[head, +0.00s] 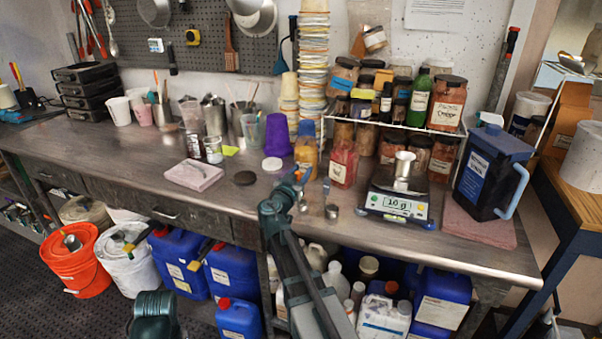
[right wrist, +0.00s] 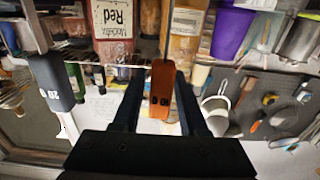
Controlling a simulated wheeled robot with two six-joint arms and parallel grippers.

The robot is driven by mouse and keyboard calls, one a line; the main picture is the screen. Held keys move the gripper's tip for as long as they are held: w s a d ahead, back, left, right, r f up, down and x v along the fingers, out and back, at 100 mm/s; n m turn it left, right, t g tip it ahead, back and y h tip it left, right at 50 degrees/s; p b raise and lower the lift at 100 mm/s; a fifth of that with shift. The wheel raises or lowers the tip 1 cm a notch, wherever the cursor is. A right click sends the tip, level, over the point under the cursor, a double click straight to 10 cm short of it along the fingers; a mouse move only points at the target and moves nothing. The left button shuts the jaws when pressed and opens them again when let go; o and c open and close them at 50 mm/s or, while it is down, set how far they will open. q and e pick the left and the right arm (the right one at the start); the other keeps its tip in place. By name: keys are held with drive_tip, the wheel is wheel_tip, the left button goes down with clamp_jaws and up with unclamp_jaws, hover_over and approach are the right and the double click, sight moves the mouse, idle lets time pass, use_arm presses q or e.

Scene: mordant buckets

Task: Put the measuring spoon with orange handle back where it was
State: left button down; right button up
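The measuring spoon's orange handle (right wrist: 161,88) is between the fingers of my right gripper (right wrist: 160,75) in the right wrist view, which looks shut on it. A thin dark stem runs from the handle towards the top of that view. In the head view my right gripper (head: 298,181) is above the bench's front part, left of the red-filled jar (head: 343,167). The spoon is small there and its bowl is hard to make out. My left gripper is out of view; only part of my left arm shows at the bottom.
A small metal pot (head: 332,212) is close by. Jars fill the wire rack (head: 392,125) behind. A pink cloth (head: 193,175) lies left. An orange bucket (head: 75,267) stands on the floor.

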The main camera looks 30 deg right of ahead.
drive_tip(key=shift+o, duration=0.4)
drive_tip(key=v, duration=1.2)
drive_tip(key=shift+r, duration=0.15)
drive_tip(key=s+a+f+n+g+y, duration=0.3)
drive_tip(key=s+a+f+g+y, duration=0.15)
drive_tip(key=a+f, duration=0.35)
drive_tip(key=s+a+f+n+g+y, duration=0.35)
drive_tip(key=s+a+f, duration=0.25)
drive_tip(key=f, duration=0.3)
drive_tip(key=s+a+f+n+g+y, duration=0.3)
drive_tip(key=s+a+n, duration=0.4)
drive_tip(key=s+a, duration=0.3)
drive_tip(key=a+f+y, duration=0.1)
drive_tip(key=a+f, duration=0.1)
drive_tip(key=a, duration=0.1)
drive_tip(key=shift+s+a+g+y, duration=0.25)
drive_tip(key=shift+s+g+y, duration=0.05)
drive_tip(key=shift+s+g, duration=0.1)
